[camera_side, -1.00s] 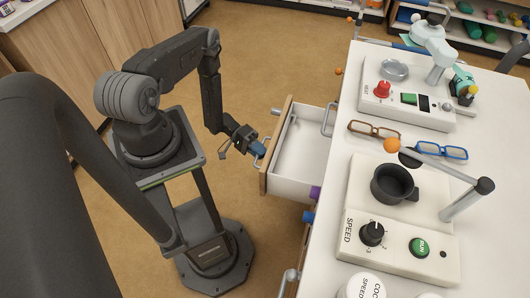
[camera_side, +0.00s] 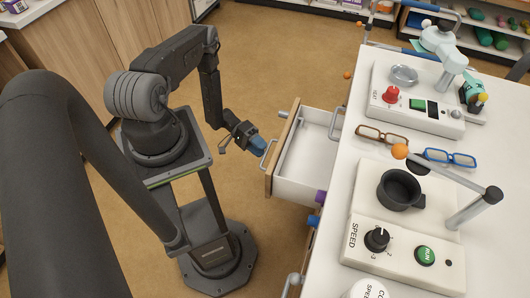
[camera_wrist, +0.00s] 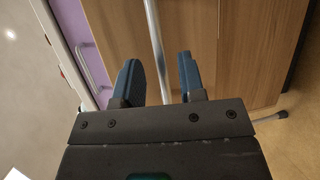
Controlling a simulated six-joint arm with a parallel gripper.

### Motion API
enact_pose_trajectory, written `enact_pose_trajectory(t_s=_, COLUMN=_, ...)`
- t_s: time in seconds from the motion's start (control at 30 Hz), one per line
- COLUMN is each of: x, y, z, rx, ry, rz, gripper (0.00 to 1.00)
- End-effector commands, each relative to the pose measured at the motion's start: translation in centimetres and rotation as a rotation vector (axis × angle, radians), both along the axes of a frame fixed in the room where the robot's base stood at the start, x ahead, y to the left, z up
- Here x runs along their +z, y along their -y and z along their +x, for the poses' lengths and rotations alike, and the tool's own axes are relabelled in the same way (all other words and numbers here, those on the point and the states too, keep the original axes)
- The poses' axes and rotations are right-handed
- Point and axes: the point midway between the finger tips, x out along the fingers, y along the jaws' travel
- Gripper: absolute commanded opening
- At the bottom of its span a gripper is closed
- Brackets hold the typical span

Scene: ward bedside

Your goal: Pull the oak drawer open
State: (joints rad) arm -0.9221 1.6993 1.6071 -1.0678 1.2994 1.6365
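The oak drawer (camera_side: 270,178) stands pulled out from the white-topped bedside unit in the side view. Its white inside shows and looks empty. Its oak front (camera_wrist: 240,50) fills much of the wrist view. A grey bar handle (camera_side: 268,153) sits on the front; it also shows in the wrist view (camera_wrist: 155,40). My gripper (camera_side: 258,147) is just in front of the handle. In the wrist view its blue fingers (camera_wrist: 160,80) are apart, with the bar appearing between them and a gap on each side. I cannot tell whether the bar lies within the fingertips' reach or beyond.
The white top (camera_side: 340,165) carries a heater panel (camera_side: 420,100), two pairs of glasses (camera_side: 382,136) and a speed panel (camera_side: 400,240) with a black cup (camera_side: 400,189). A purple surface with another handle (camera_wrist: 88,65) is left in the wrist view. Open floor lies around the arm.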

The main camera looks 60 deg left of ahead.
Motion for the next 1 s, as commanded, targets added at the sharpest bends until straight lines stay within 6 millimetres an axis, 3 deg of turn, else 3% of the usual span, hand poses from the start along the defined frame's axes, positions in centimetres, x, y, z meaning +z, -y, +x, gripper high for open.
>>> enact_pose_trajectory(t_s=0.23, x=0.7, y=-3.3, z=-1.3, rx=0.002, ry=0.001, rz=0.002, gripper=0.37)
enact_pose_trajectory(t_s=0.73, x=1.5, y=-4.1, z=-1.1, rx=-0.018, ry=-0.006, rz=0.012, gripper=0.37)
enact_pose_trajectory(t_s=0.87, x=4.4, y=-4.9, z=0.5, rx=-0.091, ry=-0.033, rz=0.067, gripper=0.37)
enact_pose_trajectory(t_s=1.0, x=9.9, y=-5.3, z=3.2, rx=-0.211, ry=-0.087, rz=0.175, gripper=0.37)
